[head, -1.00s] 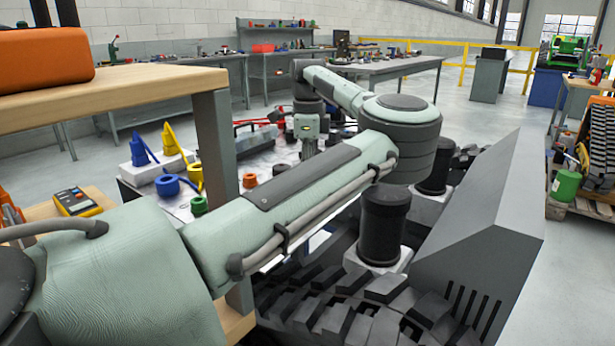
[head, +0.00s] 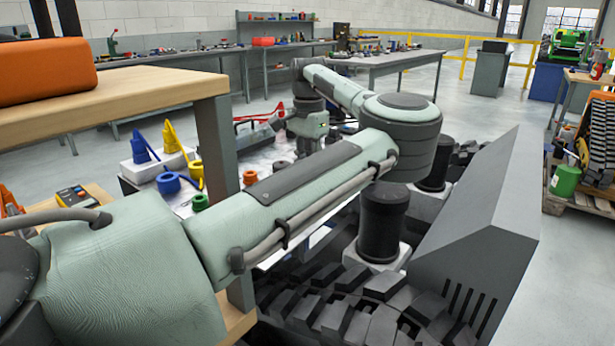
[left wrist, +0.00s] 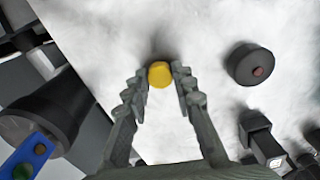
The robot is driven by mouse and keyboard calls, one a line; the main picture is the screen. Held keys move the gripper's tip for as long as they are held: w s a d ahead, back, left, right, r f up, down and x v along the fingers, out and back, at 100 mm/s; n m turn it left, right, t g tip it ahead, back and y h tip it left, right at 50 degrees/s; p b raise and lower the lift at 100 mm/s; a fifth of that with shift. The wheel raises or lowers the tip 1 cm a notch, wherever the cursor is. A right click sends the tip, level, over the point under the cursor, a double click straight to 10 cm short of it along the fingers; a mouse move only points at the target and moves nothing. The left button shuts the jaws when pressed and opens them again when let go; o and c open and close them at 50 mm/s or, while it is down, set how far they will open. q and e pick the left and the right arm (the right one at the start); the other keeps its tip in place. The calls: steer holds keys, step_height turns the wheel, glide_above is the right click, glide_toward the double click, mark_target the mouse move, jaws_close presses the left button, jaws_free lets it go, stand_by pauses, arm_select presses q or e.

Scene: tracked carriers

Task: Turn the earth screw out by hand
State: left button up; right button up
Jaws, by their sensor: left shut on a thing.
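A yellow, hex-shaped head, which I take for the earth screw (left wrist: 160,74), stands between my left fingertips in the left wrist view. My left gripper (left wrist: 161,82) is shut on it, one ridged finger on each side. Below it lies a pale, blurred surface (left wrist: 200,130). Whether the screw's thread is still in its hole cannot be seen. In the head view my left arm reaches across to the pale deck of the carrier, and the fingertips and screw are too small or hidden to make out. My right gripper is in neither view.
A round dark knob (left wrist: 249,64) with a reddish centre stands right of the screw. Dark cylinders (head: 384,222) and a black track (head: 340,290) are close to my forearm. Blue (head: 142,148) and yellow (head: 172,138) parts stand left. A wooden-topped bench (head: 150,92) is at left.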

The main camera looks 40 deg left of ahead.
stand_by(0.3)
arm_select(q)
steer(key=n, duration=0.4)
steer(key=shift+n, duration=0.4)
steer(key=n, duration=0.5)
steer(key=shift+p, duration=0.4)
steer(key=o, duration=0.9)
steer(key=shift+o, duration=0.2)
